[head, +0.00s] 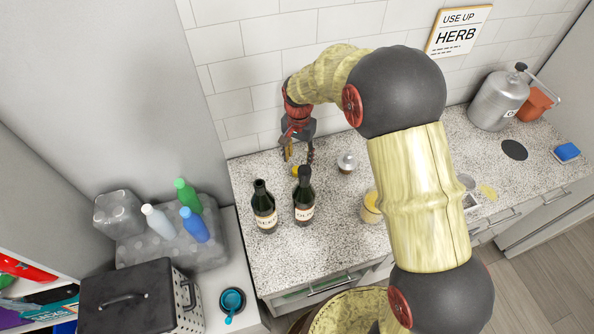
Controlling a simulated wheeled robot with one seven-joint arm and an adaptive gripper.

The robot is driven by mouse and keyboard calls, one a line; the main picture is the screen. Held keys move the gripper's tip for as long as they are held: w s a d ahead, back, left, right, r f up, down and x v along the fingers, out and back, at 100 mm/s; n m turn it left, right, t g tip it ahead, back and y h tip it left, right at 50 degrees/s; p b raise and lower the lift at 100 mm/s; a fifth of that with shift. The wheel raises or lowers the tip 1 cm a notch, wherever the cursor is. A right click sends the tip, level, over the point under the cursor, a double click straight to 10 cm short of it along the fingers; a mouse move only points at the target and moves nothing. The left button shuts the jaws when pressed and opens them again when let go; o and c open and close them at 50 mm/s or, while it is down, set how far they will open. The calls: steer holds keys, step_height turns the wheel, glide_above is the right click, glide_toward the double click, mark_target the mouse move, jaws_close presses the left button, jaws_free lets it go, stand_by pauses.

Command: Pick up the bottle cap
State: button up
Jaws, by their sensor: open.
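My gripper (298,157) points down over the back of the speckled counter (345,235), behind two dark bottles. Its fingers are apart, with nothing visible held between them. A small yellow piece (295,170), possibly the bottle cap, lies on the counter just below the fingertips, partly hidden by the right bottle. I cannot tell whether the fingers touch it. The left dark bottle (264,207) and the right dark bottle (304,196) stand upright in front of the gripper.
A small silver-topped jar (346,162) stands right of the gripper. A yellowish jar (371,208) is partly hidden by my arm. A metal canister (498,100) and a blue sponge (567,151) are at the right. The front middle of the counter is clear.

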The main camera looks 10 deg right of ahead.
mark_target(297, 167)
steer(key=f, duration=0.4)
steer(key=f+b, duration=0.1)
steer(key=f, duration=0.1)
steer(key=shift+w+a+f, duration=0.2)
steer(key=shift+a+f, duration=0.05)
steer(key=shift+c, duration=0.9)
steer(key=c, duration=0.7)
